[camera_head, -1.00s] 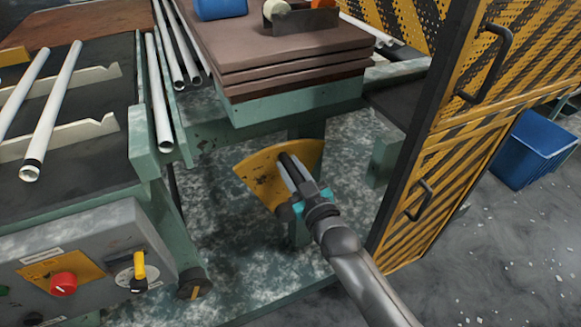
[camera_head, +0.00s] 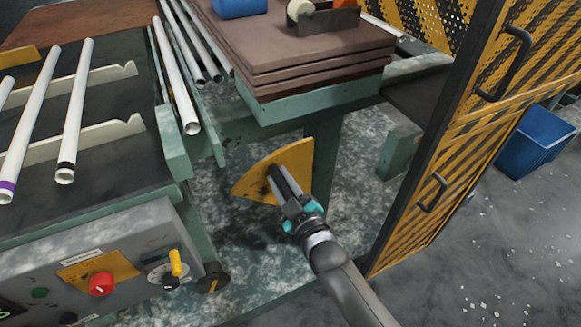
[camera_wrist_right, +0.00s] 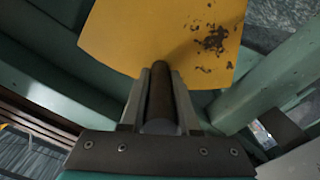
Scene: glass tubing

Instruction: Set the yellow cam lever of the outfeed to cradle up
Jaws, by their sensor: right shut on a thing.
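The yellow cam lever (camera_head: 292,160) shows in the head view as a scuffed, fan-shaped yellow plate under the bench end with the stacked brown boards. Its plate also fills the top of the right wrist view (camera_wrist_right: 190,30). My right gripper (camera_head: 275,176) reaches it from the lower right. In the right wrist view my right gripper (camera_wrist_right: 158,85) is shut on a dark round handle (camera_wrist_right: 160,98) in front of the plate. In the head view the fingers mostly hide this handle. My left gripper is not in view.
A green bench leg (camera_head: 322,150) stands behind the plate. A yellow-black striped guard door (camera_head: 455,160) stands close on the right. A control panel (camera_head: 120,275) with a red knob (camera_head: 101,284) and a yellow-handled switch (camera_head: 176,263) is at lower left. Glass tubes (camera_head: 75,110) lie above.

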